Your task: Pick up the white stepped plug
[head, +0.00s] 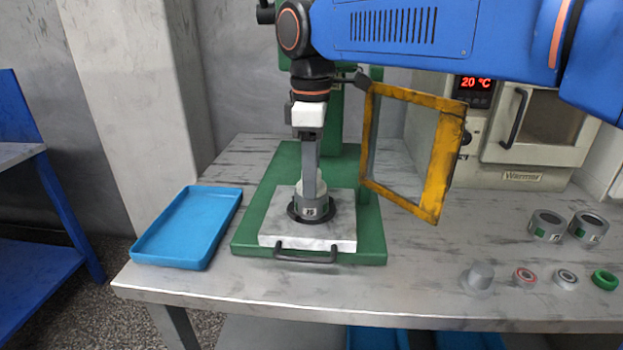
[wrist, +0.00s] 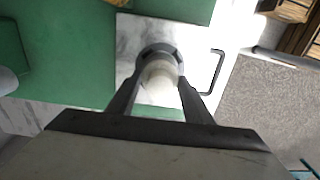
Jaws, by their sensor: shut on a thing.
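The white stepped plug (wrist: 160,80) stands upright between my two fingers in the wrist view, and my gripper (wrist: 161,88) is shut on it. In the head view, my gripper (head: 311,192) points straight down and its near finger hides most of the plug. The plug's lower end is at a grey ring (head: 317,211) with a number label, and I cannot tell how deep it sits in it. The ring rests in a dark round seat on the white plate (head: 340,236).
The plate lies on a green press base (head: 245,241) with a black handle in front. An open yellow-framed guard (head: 432,190) stands close right. A blue tray (head: 188,228) is left. Grey rings (head: 546,226) and several small parts (head: 478,278) lie right, near an oven (head: 540,125).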

